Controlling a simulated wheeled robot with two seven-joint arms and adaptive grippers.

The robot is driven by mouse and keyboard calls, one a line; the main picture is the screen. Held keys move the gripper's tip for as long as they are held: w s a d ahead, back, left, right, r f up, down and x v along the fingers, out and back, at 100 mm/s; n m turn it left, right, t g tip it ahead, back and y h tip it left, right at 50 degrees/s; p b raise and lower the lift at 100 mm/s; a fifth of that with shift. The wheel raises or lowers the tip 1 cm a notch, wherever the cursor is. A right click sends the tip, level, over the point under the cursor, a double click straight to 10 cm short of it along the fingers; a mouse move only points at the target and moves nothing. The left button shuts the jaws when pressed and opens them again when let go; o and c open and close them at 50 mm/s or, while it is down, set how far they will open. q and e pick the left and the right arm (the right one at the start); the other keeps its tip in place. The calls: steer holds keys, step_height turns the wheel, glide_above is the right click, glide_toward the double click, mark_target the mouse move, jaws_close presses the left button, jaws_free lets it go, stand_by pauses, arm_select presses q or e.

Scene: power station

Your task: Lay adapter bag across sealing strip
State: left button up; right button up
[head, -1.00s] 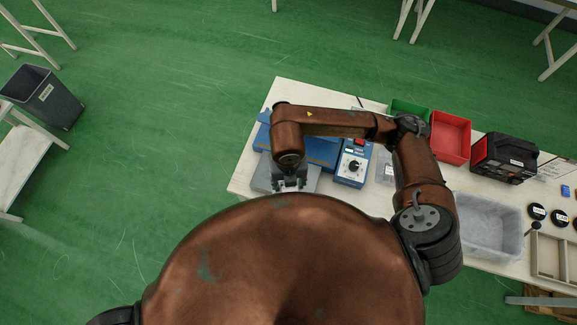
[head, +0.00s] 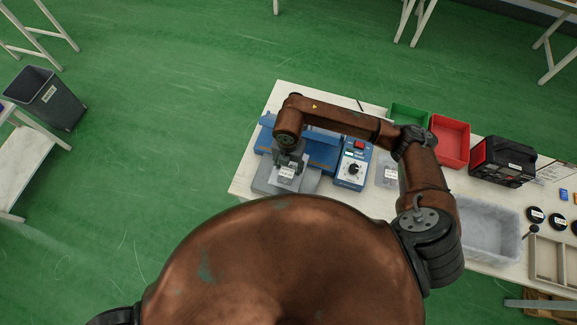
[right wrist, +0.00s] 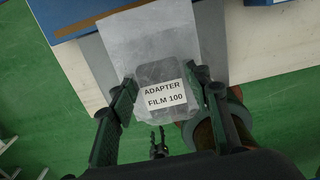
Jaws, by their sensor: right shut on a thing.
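The adapter bag (right wrist: 150,42) is a clear flat bag with a dark item inside and a white label reading ADAPTER FILM 100. My right gripper (right wrist: 168,96) is shut on its labelled end, and the bag's other end reaches towards the sealer. In the head view the right gripper (head: 288,160) is above the sealer's grey plate (head: 268,183), in front of its blue body (head: 322,148), with the bag's label (head: 286,173) below it. A small dark pronged shape (right wrist: 160,145) in the right wrist view may be my left gripper.
A blue control box (head: 352,165) with a dial stands right of the sealer. Further right are a green bin (head: 408,113), a red bin (head: 451,139), a black and red device (head: 503,159) and a grey tub (head: 487,226).

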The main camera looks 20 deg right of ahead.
mark_target(289, 167)
steer(key=w+f, duration=0.2)
steer(key=shift+d+f, duration=0.3)
steer(key=shift+d, duration=0.1)
steer(key=shift+w+f+p, duration=0.15)
steer(key=shift+f+p, duration=0.25)
steer(key=shift+f, duration=1.2)
steer(key=shift+f, duration=0.15)
steer(key=o, duration=1.2)
step_height(289, 167, up, 12)
steer(key=shift+r+b, duration=0.15)
steer(key=shift+b, duration=0.4)
steer(key=shift+a, duration=0.1)
